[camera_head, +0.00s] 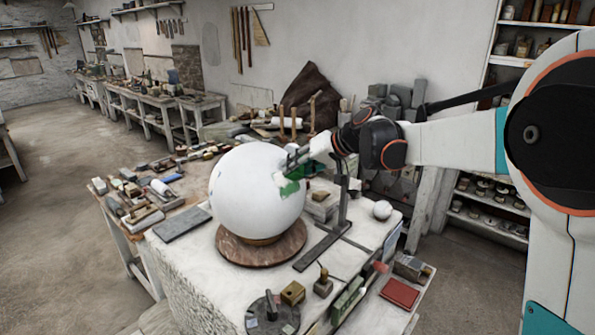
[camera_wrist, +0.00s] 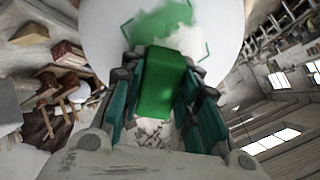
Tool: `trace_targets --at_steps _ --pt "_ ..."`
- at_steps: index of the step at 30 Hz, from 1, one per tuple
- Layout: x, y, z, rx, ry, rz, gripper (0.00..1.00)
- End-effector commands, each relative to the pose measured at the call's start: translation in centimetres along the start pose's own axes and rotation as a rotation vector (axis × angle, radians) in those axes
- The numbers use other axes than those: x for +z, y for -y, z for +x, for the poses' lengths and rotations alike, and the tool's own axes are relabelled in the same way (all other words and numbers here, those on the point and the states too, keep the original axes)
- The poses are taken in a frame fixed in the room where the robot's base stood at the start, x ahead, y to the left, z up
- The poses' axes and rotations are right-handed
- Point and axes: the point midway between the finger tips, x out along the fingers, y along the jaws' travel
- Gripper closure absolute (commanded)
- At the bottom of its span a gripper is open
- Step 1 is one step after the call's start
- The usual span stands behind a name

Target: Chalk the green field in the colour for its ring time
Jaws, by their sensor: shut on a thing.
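A large white plaster sphere (camera_head: 250,210) rests on a round brown stand (camera_head: 232,250) on the pale block. On its right side a green patch (camera_head: 291,187) shows. In the wrist view the sphere (camera_wrist: 100,40) fills the top, with uneven green colour (camera_wrist: 165,20) and pale areas inside a thin green outline. My gripper (camera_head: 300,158) is at the sphere's upper right. The wrist view shows my gripper (camera_wrist: 160,100) shut on a green chalk block (camera_wrist: 160,85), its far end close to the patch; I cannot tell whether it touches.
A dark upright stand (camera_head: 338,205) is right of the sphere, near a small white ball (camera_head: 382,209). A dark round disc (camera_head: 271,315), small blocks (camera_head: 293,292) and a red pad (camera_head: 400,293) lie in front. Tools crowd the left table (camera_head: 140,195). Floor at left is open.

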Motion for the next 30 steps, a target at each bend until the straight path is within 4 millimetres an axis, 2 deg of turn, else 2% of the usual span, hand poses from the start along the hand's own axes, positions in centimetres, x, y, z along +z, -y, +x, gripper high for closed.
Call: trace_targets --at_steps 5,30 --pt "-0.3 0.0 0.0 0.0 0.0 0.0 0.98" --pt "3.6 0.0 0.1 0.0 0.0 0.0 0.98"
